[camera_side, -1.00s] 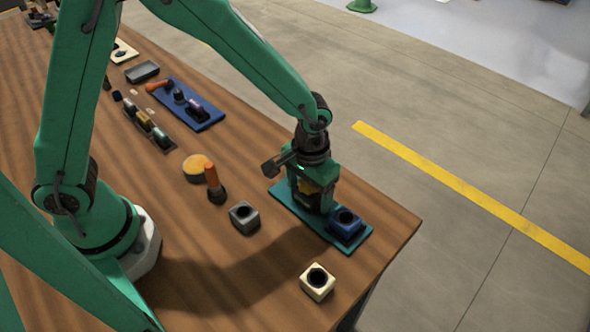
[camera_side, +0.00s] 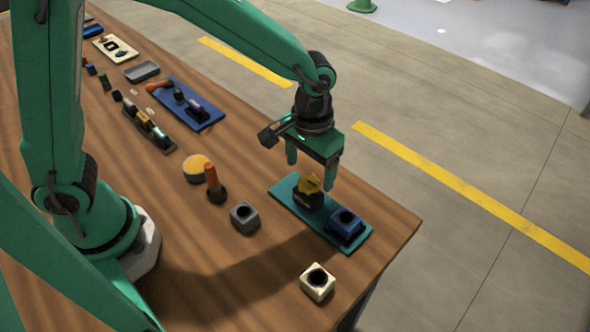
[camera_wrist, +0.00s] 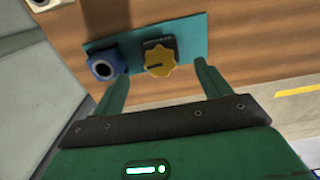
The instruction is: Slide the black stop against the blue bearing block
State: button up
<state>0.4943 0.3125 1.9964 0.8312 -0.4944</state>
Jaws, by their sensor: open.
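The black stop (camera_side: 307,198) with a yellow star-shaped knob on top sits on the teal plate (camera_side: 283,192). The blue bearing block (camera_side: 346,226), with a dark round bore, sits near the plate's front right end. In the wrist view, the black stop (camera_wrist: 161,59) stands to the right of the blue bearing block (camera_wrist: 105,66), and a narrow strip of teal plate (camera_wrist: 131,57) shows between them. My gripper (camera_side: 312,175) is open and empty above the stop.
A cream block (camera_side: 318,283) and a grey block (camera_side: 244,217) stand on the wooden table near the plate. Farther back are a rail with parts (camera_side: 150,128) and a blue plate (camera_side: 190,105). The table edge lies close to the right.

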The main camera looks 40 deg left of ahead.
aim_at(308, 191)
jog(key=c, duration=0.3)
jog(key=m, duration=0.4)
jog(key=shift+c, duration=0.2)
jog(key=m, duration=0.9)
jog(key=shift+m, duration=0.3)
jog(key=m, duration=0.4)
jog(key=shift+f, duration=0.15)
jog(key=shift+f, duration=3.8)
